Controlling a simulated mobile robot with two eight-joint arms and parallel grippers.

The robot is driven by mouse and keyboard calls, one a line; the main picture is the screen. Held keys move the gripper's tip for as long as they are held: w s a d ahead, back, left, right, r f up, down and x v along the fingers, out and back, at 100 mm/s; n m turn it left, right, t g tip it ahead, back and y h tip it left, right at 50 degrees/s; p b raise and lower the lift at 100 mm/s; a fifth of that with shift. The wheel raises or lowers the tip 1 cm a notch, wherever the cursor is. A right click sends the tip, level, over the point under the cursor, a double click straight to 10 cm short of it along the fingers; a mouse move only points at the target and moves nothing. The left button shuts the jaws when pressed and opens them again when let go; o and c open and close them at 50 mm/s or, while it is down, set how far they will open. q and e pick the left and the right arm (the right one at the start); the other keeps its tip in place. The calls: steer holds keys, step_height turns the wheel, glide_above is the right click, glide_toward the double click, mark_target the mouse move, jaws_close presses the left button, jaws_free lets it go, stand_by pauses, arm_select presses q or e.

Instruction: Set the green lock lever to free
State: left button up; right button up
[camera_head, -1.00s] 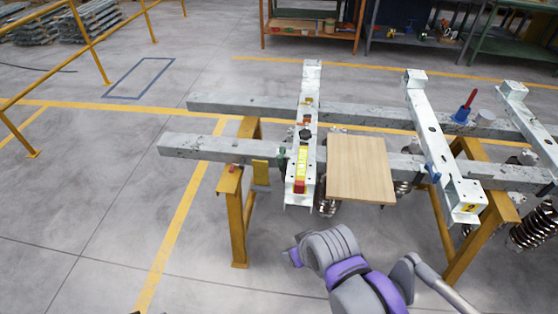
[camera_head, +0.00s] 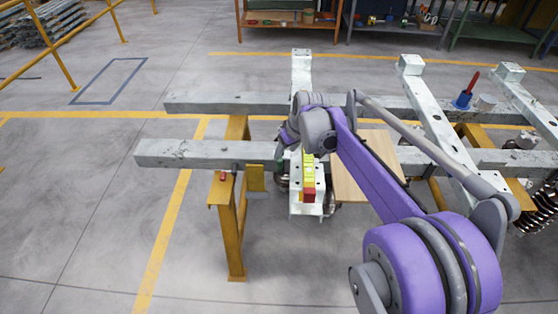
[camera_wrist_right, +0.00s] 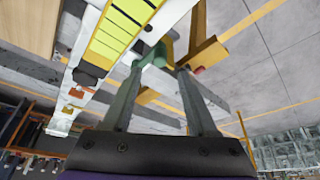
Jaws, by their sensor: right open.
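The green lock lever (camera_wrist_right: 154,54) shows in the right wrist view as a short green piece beside the pale beam with the yellow scale (camera_wrist_right: 113,32). In the head view my right arm hides most or all of it. My right gripper (camera_wrist_right: 160,70) is open, its two fingers apart, with the tips close to the green piece. I cannot tell whether they touch it or whether it lies between them. In the head view my right gripper (camera_head: 288,136) is over the left side of the same beam (camera_head: 301,67). My left gripper is not in view.
A wooden board (camera_head: 352,186) lies right of the beam. Long grey rails (camera_head: 190,151) cross on yellow trestles (camera_head: 231,231). A red-handled blue part (camera_head: 465,97) stands at the right.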

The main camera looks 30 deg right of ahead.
mark_target(280, 160)
steer(key=b+x, duration=0.1)
steer(key=x, duration=0.7)
jaws_close()
stand_by(1.3)
